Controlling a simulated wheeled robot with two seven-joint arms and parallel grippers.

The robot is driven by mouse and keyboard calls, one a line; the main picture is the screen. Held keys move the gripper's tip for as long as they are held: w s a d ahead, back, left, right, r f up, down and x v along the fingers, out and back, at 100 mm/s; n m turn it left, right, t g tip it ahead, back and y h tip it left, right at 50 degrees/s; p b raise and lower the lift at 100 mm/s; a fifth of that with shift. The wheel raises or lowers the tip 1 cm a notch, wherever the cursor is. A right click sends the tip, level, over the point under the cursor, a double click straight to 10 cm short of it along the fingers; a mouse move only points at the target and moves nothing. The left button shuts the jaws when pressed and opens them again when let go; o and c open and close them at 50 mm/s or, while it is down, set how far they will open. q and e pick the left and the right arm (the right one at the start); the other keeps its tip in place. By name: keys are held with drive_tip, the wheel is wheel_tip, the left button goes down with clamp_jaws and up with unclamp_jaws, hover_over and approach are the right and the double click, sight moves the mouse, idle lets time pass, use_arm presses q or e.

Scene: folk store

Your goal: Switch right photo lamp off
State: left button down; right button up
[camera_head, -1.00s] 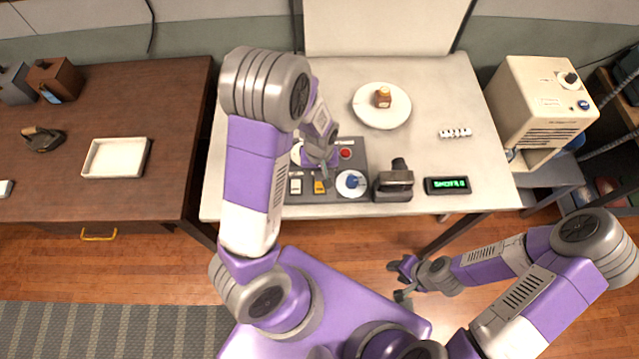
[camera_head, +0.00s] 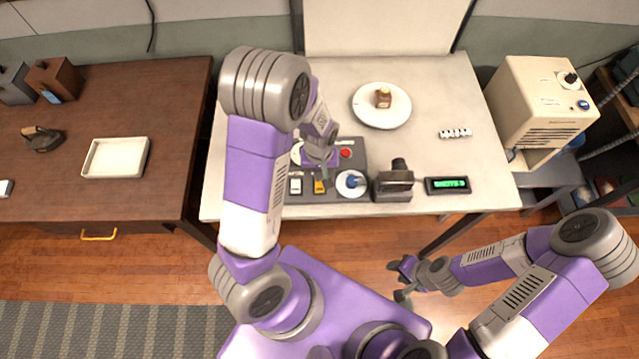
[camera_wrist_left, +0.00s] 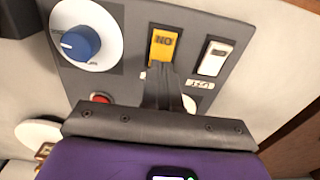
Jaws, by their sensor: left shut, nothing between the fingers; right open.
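A grey control panel (camera_head: 338,195) lies on the white table. In the left wrist view its yellow rocker switch (camera_wrist_left: 164,44), with ON lettering, sits beside a white rocker switch (camera_wrist_left: 214,58); both also show in the head view, yellow (camera_head: 319,187) and white (camera_head: 295,187). A label by the white switch seems to read LEFT; the yellow one's label is mostly hidden. My left gripper (camera_wrist_left: 160,74) is shut and empty, its tips at the yellow switch's near end; contact cannot be told. My right gripper (camera_head: 398,281) is open and empty, low beside the table.
The panel also has a blue dial (camera_wrist_left: 81,42) and a red button (camera_head: 345,153). A dark device (camera_head: 393,186) and a green-lit display (camera_head: 447,185) stand to its right. A white plate (camera_head: 368,113) with a small bottle (camera_head: 383,98) stands behind.

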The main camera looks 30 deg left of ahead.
use_arm(q)
drive_tip(key=shift+f+b, duration=0.7)
drive_tip(key=shift+f, duration=0.2)
idle(0.4)
wheel_tip(320, 180, up, 7)
drive_tip(key=p, duration=0.6)
drive_tip(key=shift+r, duration=0.1)
idle(0.3)
